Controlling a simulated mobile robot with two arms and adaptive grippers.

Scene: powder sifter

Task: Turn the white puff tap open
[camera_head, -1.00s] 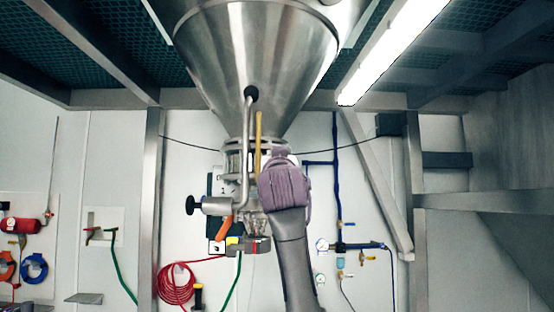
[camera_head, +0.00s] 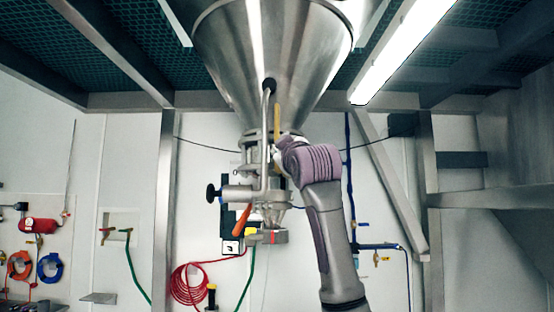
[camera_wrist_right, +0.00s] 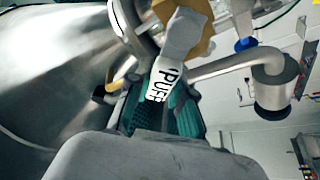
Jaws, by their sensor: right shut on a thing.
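The white puff tap (camera_wrist_right: 172,72) shows in the right wrist view as a white handle with dark "PUFF" lettering, below a yellowish hub. My right gripper (camera_wrist_right: 160,108), with teal finger pads, is shut on the handle's lettered end. In the head view my right arm (camera_head: 325,215) reaches up to the valve assembly under the steel hopper (camera_head: 275,50). There my wrist hides most of the tap and the fingers. My left gripper is in neither view.
A bent steel pipe (camera_head: 265,135) and a side valve with a black knob (camera_head: 212,193) sit left of my wrist. An orange handle (camera_head: 241,220) hangs below. A steel brace (camera_head: 395,190) slants to the right of my arm.

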